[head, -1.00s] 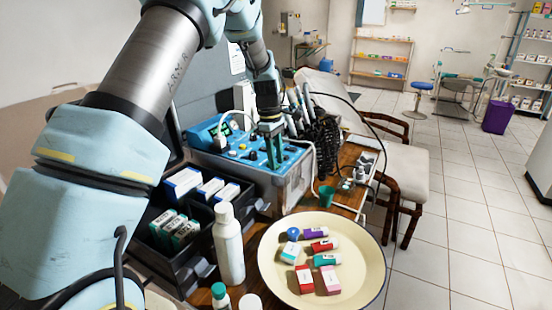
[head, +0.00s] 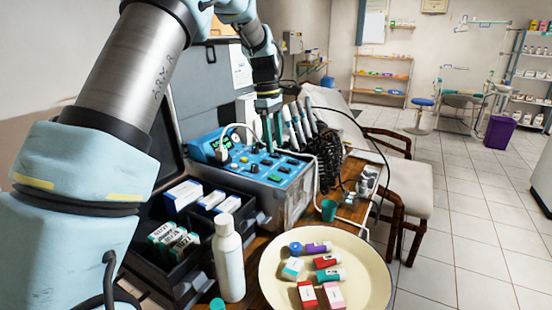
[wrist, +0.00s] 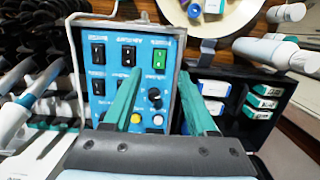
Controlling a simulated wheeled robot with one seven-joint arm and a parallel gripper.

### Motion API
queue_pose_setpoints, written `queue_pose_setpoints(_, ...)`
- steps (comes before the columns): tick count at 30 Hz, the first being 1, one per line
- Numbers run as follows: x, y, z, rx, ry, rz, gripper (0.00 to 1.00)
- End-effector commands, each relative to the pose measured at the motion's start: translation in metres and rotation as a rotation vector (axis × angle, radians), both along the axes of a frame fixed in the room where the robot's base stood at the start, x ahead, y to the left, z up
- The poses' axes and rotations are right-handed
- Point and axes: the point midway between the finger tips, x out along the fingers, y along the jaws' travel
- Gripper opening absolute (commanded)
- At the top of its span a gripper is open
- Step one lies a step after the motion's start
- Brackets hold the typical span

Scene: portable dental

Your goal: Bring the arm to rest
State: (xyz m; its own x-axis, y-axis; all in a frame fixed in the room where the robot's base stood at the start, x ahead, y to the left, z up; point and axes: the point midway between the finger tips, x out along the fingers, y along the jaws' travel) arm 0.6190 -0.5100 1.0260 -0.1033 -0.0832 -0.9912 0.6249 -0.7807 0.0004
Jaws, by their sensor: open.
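My gripper (head: 270,135) hangs above the blue control panel (head: 262,172) of the dental unit, fingers pointing down. In the wrist view its two green fingers (wrist: 160,80) stand apart with nothing between them. The panel (wrist: 110,55) shows there with several black rocker switches, a green switch (wrist: 159,52), a black knob (wrist: 155,98) and a yellow button. The fingertips look clear of the panel, though the exact gap is hard to tell.
A cream tray (head: 268,275) holds small boxes and tubes. A white bottle (head: 228,262) stands beside the black case (head: 165,272) of boxes. Handpieces (head: 299,125) and coiled black hoses (head: 328,160) are close to the right of my gripper. Open floor lies at right.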

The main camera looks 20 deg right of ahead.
Motion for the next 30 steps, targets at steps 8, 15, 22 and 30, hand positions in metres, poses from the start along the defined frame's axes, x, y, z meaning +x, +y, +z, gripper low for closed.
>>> queue_pose_setpoints(8,0.001,0.001,0.012,0.001,0.001,0.000,0.57)
queue_pose_setpoints(15,0.001,0.001,0.012,0.001,0.001,0.000,0.57)
queue_pose_setpoints(22,0.003,0.020,0.011,-0.002,-0.011,-0.019,0.57)
queue_pose_setpoints(30,-0.012,0.164,-0.005,-0.011,-0.117,-0.240,0.57)
